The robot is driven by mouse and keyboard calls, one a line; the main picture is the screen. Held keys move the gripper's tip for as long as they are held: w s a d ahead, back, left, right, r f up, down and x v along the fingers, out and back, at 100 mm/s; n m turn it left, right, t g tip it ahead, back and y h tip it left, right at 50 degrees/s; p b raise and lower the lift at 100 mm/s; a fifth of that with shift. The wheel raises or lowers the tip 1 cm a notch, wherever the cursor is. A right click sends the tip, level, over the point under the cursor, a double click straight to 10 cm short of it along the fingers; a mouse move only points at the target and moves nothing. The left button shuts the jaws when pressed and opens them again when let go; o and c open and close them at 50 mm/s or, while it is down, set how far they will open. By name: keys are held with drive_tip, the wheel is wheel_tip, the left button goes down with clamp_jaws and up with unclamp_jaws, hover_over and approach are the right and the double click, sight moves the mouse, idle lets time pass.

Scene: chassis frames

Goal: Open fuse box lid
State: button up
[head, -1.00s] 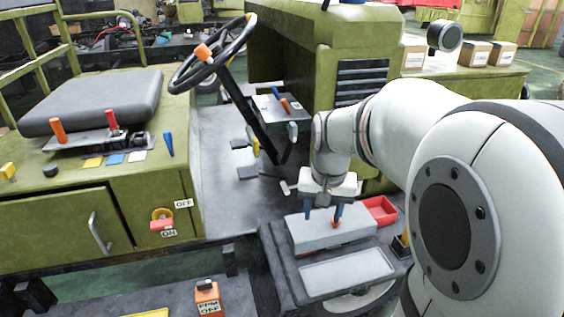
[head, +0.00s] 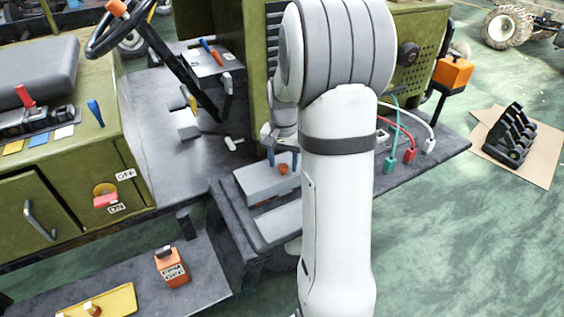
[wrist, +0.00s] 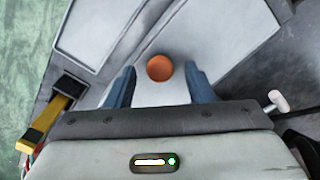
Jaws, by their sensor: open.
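The fuse box is a grey box with a pale lid (head: 258,181), partly hidden behind my arm in the head view. The lid also shows in the wrist view (wrist: 224,32). An orange round knob (head: 283,169) stands on it, and it shows clearly in the wrist view (wrist: 160,68). My gripper (wrist: 161,82) is open, with its two blue fingers to either side of the knob and gaps on both sides. In the head view, my gripper (head: 283,159) is right at the knob. The lid looks shut, though its far edge is hidden.
A second pale panel (head: 277,222) lies in front of the lid. A white-tipped lever (head: 233,143) stands to the left. Green, red and white cables (head: 409,153) are on the right. A yellow-handled part (wrist: 47,121) shows left in the wrist view.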

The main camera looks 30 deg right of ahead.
drive_tip(key=shift+f, duration=0.3)
clamp_jaws()
idle(0.4)
